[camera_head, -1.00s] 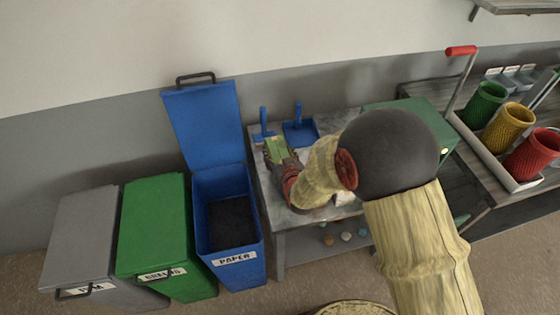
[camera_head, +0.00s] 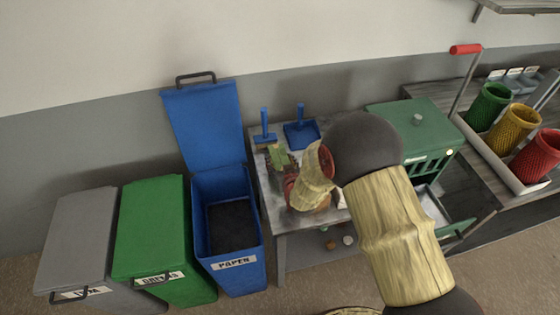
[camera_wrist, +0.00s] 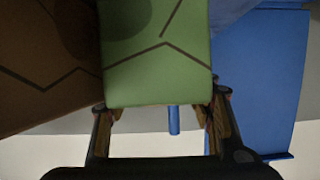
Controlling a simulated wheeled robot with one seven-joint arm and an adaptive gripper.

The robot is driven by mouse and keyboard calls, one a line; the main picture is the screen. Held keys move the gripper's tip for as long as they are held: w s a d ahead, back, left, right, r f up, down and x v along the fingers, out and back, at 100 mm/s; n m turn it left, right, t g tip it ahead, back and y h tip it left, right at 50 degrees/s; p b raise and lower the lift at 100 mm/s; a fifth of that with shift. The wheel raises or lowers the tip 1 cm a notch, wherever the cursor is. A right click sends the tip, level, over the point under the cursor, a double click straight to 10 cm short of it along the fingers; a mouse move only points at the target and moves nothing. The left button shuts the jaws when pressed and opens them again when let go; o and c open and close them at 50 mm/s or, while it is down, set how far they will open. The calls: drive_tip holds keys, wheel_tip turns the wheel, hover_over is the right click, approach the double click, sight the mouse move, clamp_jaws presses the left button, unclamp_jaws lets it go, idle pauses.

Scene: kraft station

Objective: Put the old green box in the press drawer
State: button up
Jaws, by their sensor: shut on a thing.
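The old green box (camera_wrist: 157,65), green with a dark zigzag line, fills the middle of the wrist view between my two fingers. My gripper (camera_wrist: 160,112) is shut on it. In the head view the green box (camera_head: 278,154) shows small over the left part of the metal table, with my gripper (camera_head: 284,168) on its near side. I cannot tell whether it touches the table. The green press (camera_head: 420,120) stands right of my arm. Its drawer (camera_head: 462,228) appears pulled out at the lower front, partly hidden by my arm.
A brown surface with a dark line (camera_wrist: 45,65) lies beside the box. A blue brush (camera_head: 264,135) and dustpan (camera_head: 301,133) are at the table's back. An open blue paper bin (camera_head: 228,220) stands left, beside lidded green (camera_head: 150,230) and grey (camera_head: 78,240) bins. Colored baskets (camera_head: 507,127) stand right.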

drive_tip(key=shift+f, duration=0.2)
drive_tip(key=o, duration=1.2)
drive_tip(key=shift+c, duration=0.2)
drive_tip(key=shift+r, duration=0.1)
